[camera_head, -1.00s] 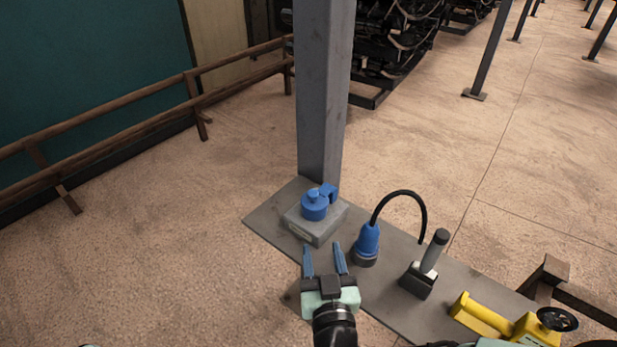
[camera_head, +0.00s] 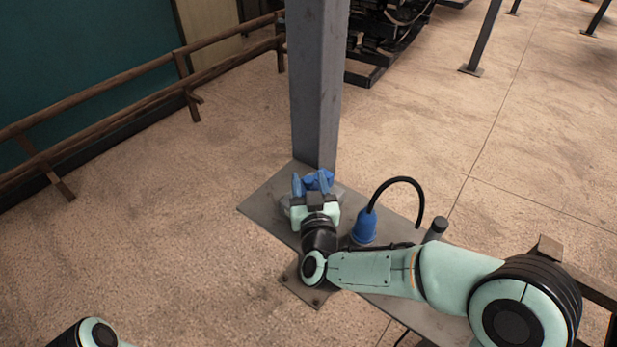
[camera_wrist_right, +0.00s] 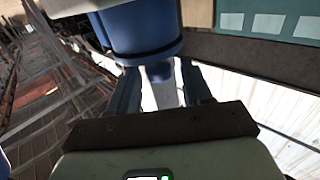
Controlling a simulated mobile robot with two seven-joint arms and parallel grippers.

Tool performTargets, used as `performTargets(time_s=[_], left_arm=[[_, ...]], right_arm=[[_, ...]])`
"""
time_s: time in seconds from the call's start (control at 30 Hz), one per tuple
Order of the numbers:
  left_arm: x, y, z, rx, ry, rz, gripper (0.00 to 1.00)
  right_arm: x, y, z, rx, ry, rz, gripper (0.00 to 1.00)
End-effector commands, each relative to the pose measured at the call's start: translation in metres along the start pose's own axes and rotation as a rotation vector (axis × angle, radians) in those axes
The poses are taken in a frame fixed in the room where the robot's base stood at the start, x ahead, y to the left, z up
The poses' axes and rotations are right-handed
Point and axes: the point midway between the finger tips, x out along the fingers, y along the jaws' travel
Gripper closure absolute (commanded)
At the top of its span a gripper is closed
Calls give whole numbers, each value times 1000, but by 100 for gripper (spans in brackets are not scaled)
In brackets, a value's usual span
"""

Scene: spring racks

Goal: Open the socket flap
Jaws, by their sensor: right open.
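The blue socket (camera_head: 322,178) sits on a grey box on the grey shelf (camera_head: 262,208), at the foot of the post. My right gripper (camera_head: 311,184) is over the near side of the socket and hides most of it and of the box. In the right wrist view the round blue socket body (camera_wrist_right: 140,28) fills the top, and a small blue tab (camera_wrist_right: 159,72) shows below it, between my open fingers. I cannot tell whether the fingers touch it, nor how the flap stands. My left gripper is out of view.
A grey steel post (camera_head: 318,90) rises right behind the socket. A blue plug (camera_head: 364,228) with a black looped cable stands to the right, close to my right arm. A dark-handled tool (camera_head: 437,229) is partly hidden by that arm. A wooden rail (camera_head: 130,97) runs at left.

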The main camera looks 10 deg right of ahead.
Motion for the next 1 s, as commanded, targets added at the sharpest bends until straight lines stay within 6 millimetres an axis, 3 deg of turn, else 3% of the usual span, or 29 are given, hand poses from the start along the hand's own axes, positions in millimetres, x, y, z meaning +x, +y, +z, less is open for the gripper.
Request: performTargets(time_s=[0.13, 0.43, 0.47, 0.6, 1.0], left_arm=[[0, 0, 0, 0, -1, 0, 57], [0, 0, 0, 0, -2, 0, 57], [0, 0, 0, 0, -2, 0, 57], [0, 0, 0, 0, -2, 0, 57], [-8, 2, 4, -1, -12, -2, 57]], right_arm=[[11, 0, 0, -1, 0, 0, 51], [13, 0, 0, -1, 0, 0, 51], [13, 0, 0, -1, 0, 0, 57], [13, 0, 0, -1, 1, 0, 100], [14, 2, -6, 35, -34, 0, 100]])
